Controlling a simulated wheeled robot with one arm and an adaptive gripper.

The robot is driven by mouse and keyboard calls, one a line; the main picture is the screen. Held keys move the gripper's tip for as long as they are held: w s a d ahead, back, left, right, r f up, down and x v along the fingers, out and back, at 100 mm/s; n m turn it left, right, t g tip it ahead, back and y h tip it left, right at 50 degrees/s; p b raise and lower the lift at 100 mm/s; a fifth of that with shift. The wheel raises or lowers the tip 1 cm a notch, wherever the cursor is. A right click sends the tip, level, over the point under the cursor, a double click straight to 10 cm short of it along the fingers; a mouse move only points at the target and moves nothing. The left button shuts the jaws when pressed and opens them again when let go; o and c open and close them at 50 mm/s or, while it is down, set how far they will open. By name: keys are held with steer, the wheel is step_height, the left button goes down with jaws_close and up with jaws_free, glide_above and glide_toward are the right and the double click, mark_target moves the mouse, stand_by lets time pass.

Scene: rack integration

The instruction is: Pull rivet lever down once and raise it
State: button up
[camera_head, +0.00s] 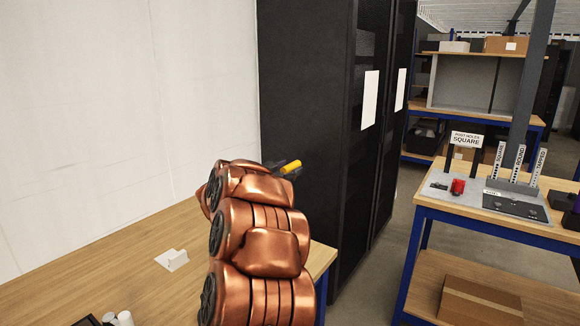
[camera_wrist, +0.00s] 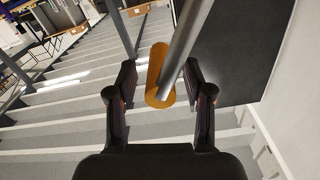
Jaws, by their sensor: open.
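The rivet lever shows in the wrist view as a grey metal rod (camera_wrist: 185,45) with an orange-yellow grip (camera_wrist: 156,88) at its near end. My gripper (camera_wrist: 159,72) is open, with one dark finger on each side of the grip. Gaps show between the grip and both fingers in this view. In the head view the orange-yellow grip (camera_head: 291,167) shows just beyond the end of my copper arm. The arm hides most of my gripper and the rest of the lever there.
A tall black rack cabinet (camera_head: 305,100) stands behind my arm. At the right, a blue-framed workbench (camera_head: 480,222) holds signs (camera_head: 466,139) and a red item (camera_head: 458,186).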

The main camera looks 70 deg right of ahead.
steer(key=shift+s+d, duration=0.1)
steer(key=shift+d, duration=0.5)
steer(key=shift+c, duration=0.4)
jaws_close()
